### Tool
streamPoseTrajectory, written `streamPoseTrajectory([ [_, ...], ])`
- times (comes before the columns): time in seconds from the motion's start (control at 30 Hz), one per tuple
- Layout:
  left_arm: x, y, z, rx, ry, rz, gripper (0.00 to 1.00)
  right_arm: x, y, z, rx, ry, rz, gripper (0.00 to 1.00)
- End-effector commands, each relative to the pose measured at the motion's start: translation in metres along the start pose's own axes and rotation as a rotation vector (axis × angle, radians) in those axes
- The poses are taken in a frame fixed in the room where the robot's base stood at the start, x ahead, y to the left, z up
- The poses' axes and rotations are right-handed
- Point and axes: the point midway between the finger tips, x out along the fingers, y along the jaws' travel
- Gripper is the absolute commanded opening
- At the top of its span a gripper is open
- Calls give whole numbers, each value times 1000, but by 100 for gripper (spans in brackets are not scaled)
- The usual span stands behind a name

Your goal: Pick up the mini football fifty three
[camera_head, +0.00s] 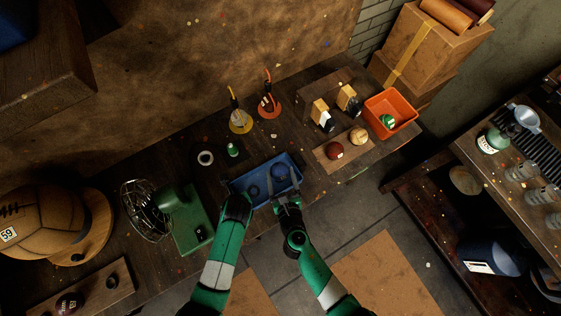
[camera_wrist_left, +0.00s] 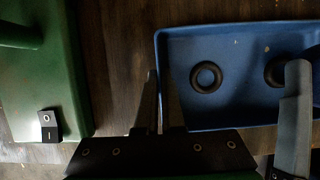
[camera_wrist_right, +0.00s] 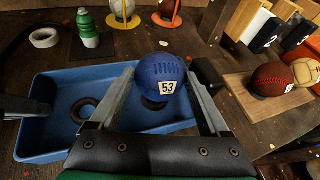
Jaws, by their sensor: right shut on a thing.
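The mini football fifty three is a blue ball (camera_wrist_right: 160,76) with a white "53" patch facing the right wrist camera. It also shows in the head view (camera_head: 280,172), over the right part of a blue tray (camera_head: 239,188). My right gripper (camera_head: 285,187) is shut on the ball, one finger on each side. A dark ring (camera_wrist_right: 153,103) lies just under the ball; I cannot tell whether they touch.
A second dark ring (camera_wrist_left: 206,77) lies in the tray. A green fan (camera_head: 185,218) stands left of the tray. Behind are a green bottle (camera_head: 233,150) and a white tape roll (camera_head: 205,158). A board with a red ball (camera_head: 335,150) and an orange bin (camera_head: 375,103) are to the right.

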Motion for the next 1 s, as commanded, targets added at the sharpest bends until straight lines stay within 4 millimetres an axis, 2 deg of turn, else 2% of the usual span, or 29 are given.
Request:
streamPoseTrajectory([
  [0.4,0,0,0,0,0,-1,0,-28,-3,68,3,-3,3,18],
  [0.77,0,0,0,0,0,-1,0,-31,-3,75,-1,1,4,18],
  [0.8,0,0,0,0,0,-1,12,-31,-3,75,-1,1,4,18],
  [0.9,0,0,0,0,0,0,30,-31,-3,75,-1,1,4,18],
  [0.97,0,0,0,0,0,0,40,-31,-3,75,-1,1,4,18],
  [1.0,0,0,0,0,0,0,40,-31,-3,75,-1,1,4,18],
])
